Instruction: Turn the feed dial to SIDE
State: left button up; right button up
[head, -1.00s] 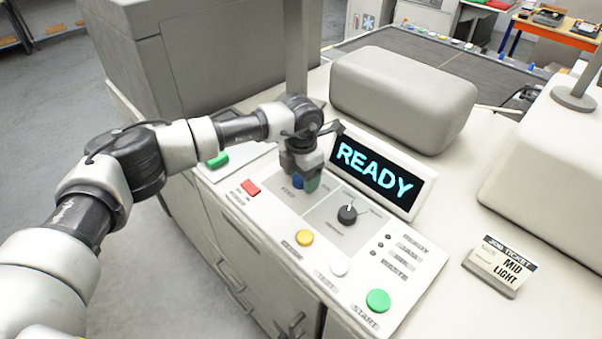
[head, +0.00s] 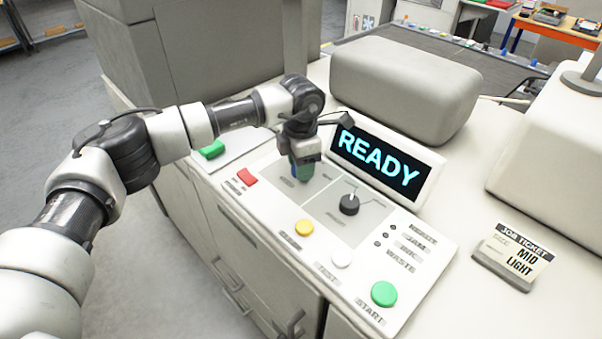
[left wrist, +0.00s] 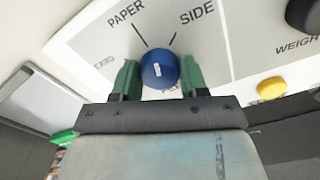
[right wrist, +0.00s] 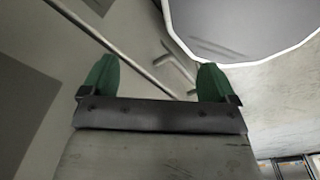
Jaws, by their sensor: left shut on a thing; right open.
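The feed dial is a round blue knob (left wrist: 160,69) with a short white mark on top, on a grey panel field with the labels CARD, PAPER and SIDE. The white mark stands nearly upright in the left wrist view, pointing roughly toward the PAPER line; its exact setting is hard to tell. My left gripper (left wrist: 160,80) is shut on the dial, one green finger on each side. In the head view my left gripper (head: 303,172) hides most of the dial. My right gripper (right wrist: 157,80) is open and empty, away from the panel.
The black weight dial (head: 349,205), yellow button (head: 304,228), white button (head: 341,258), green START button (head: 384,293) and red button (head: 247,176) share the panel. The display (head: 375,163) reads READY. A job ticket (head: 512,258) reading MID LIGHT stands at right.

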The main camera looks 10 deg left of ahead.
pick_arm(q)
jog(key=m+b, duration=0.3)
jog(key=shift+f+b, duration=0.1)
jog(key=shift+b, duration=0.2)
jog(key=shift+r+m+b, duration=0.2)
jog(key=shift+m+b, duration=0.85)
jog(key=shift+m, duration=0.55)
jog(key=shift+r, duration=0.1)
jog(key=o, duration=0.9)
notch_tip(320, 180, up, 11)
jog(key=shift+f+b, duration=0.15)
jog(key=shift+b, duration=1.05)
jog(key=shift+f, duration=0.1)
